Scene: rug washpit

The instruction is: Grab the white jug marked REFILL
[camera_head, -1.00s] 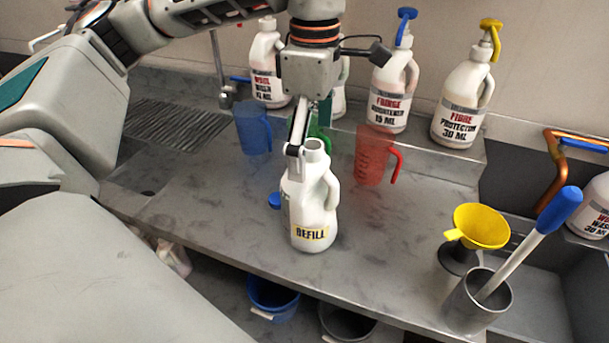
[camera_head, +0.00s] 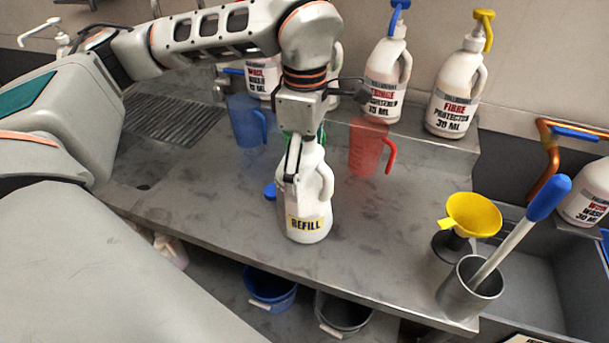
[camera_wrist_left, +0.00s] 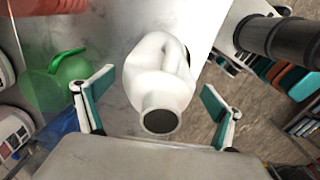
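The white jug marked REFILL (camera_head: 307,207) stands upright on the grey metal counter near its front edge, with its handle on the right. In the left wrist view the jug (camera_wrist_left: 160,82) shows from above, its open dark mouth toward the gripper. My left gripper (camera_wrist_left: 157,112) is open, with one teal-padded finger on each side of the jug and visible gaps between. In the head view the gripper (camera_head: 297,165) reaches down at the jug's neck and hides part of it. My right gripper is not in view.
Blue (camera_head: 247,121), red (camera_head: 368,148) and green (camera_wrist_left: 62,83) jugs stand behind. Labelled pump bottles line the back ledge, including FIBRE PROTECTOR (camera_head: 452,98). A yellow funnel (camera_head: 473,214) and a metal cup (camera_head: 468,290) with a blue-handled tool are right.

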